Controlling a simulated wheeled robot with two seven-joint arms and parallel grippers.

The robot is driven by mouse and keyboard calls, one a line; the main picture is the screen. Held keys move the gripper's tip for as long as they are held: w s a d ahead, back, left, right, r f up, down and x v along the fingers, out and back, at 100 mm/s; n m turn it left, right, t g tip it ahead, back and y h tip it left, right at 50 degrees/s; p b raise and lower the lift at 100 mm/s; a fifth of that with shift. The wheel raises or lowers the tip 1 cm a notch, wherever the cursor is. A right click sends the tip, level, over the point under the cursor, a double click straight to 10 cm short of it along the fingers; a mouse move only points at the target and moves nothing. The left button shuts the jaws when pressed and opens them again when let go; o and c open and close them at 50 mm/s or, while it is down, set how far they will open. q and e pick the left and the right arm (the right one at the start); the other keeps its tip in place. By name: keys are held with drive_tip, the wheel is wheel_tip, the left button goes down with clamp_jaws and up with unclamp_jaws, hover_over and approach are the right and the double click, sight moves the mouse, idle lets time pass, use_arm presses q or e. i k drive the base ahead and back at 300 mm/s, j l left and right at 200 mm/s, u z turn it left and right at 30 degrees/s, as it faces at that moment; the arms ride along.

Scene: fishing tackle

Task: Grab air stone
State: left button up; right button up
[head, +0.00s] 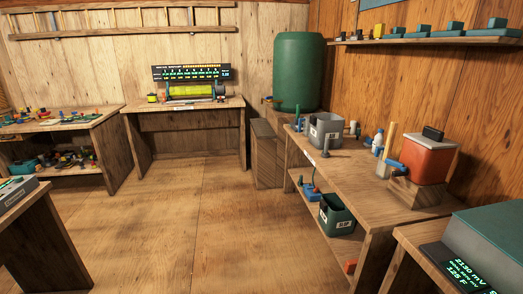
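I cannot pick out the air stone for certain at this size. Small items stand on the wooden bench (362,190) at the right: a grey bin (325,130), a small dark upright piece (325,153) in front of it, and a blue-and-white bottle (378,137). A blue device (311,191) with a thin dark tube rising from it sits on the bench's lower shelf. Neither of my grippers is in view.
An orange tub (428,160) with a white lid stands on the bench. A green bin (336,215) sits on the lower shelf. A green barrel (299,71) stands behind. A green case (490,240) is at lower right. The floor (210,220) in the middle is clear.

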sight(325, 155)
drive_tip(key=i+z, duration=0.1)
drive_tip(key=i, duration=0.5)
drive_tip(key=i+j+z, duration=0.1)
drive_tip(key=i, duration=0.5)
drive_tip(key=i+j+z, duration=0.1)
drive_tip(key=i, duration=0.5)
drive_tip(key=j, duration=0.1)
